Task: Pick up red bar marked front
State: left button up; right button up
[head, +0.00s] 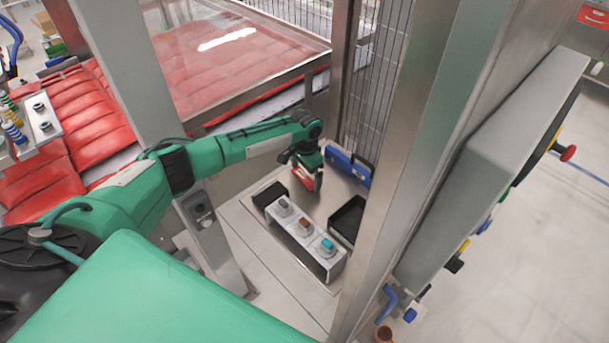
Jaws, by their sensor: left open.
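A red bar (303,178) shows just below and beside my left gripper (308,170), above the grey work plate. Its marking is too small to read. My left gripper is open at the end of the green arm, and its fingertips are small and dark. I cannot tell whether they touch the bar or stand around it. My right gripper is not in view.
A light grey box (318,262) with several small coloured pieces on top stands in front of the gripper. A black bin (347,219) and a blue holder (347,166) lie to the right. Steel posts (398,150) flank the workspace; red padded packs (85,120) lie left.

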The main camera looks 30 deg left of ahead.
pick_arm(q)
jog(key=shift+f, duration=0.1)
jog(key=c, duration=0.8)
